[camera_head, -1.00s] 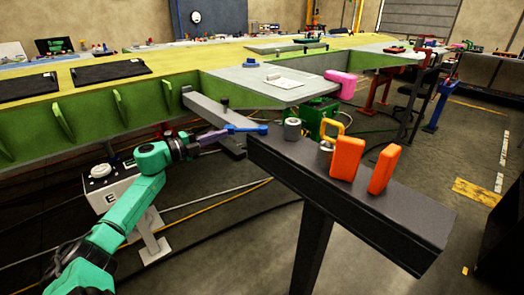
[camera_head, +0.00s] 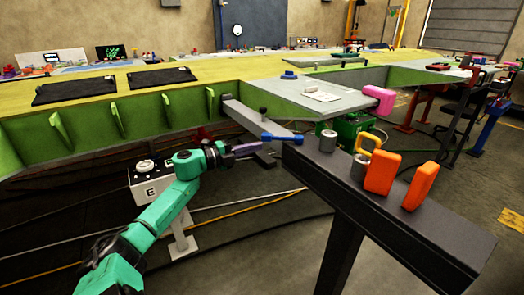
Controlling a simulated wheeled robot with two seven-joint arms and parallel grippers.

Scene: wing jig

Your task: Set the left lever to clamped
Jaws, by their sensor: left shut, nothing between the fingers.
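A blue lever (camera_head: 283,139) lies nearly level at the left end of the dark grey beam (camera_head: 395,225). I cannot read from its pose whether it is clamped. My left gripper (camera_head: 255,146), with purplish fingers on a green arm, is just left of the blue lever, its tips close to the lever's left end. The fingers look shut with nothing between them; whether they touch the lever is too small to tell. My right gripper is not in view.
On the beam stand grey cylinders (camera_head: 328,141), a yellow loop handle (camera_head: 370,143) and two orange blocks (camera_head: 380,172). A pink handle (camera_head: 379,98) sits at the grey panel's corner. The green wing structure (camera_head: 90,135) runs behind my arm. A white box (camera_head: 150,185) stands below it.

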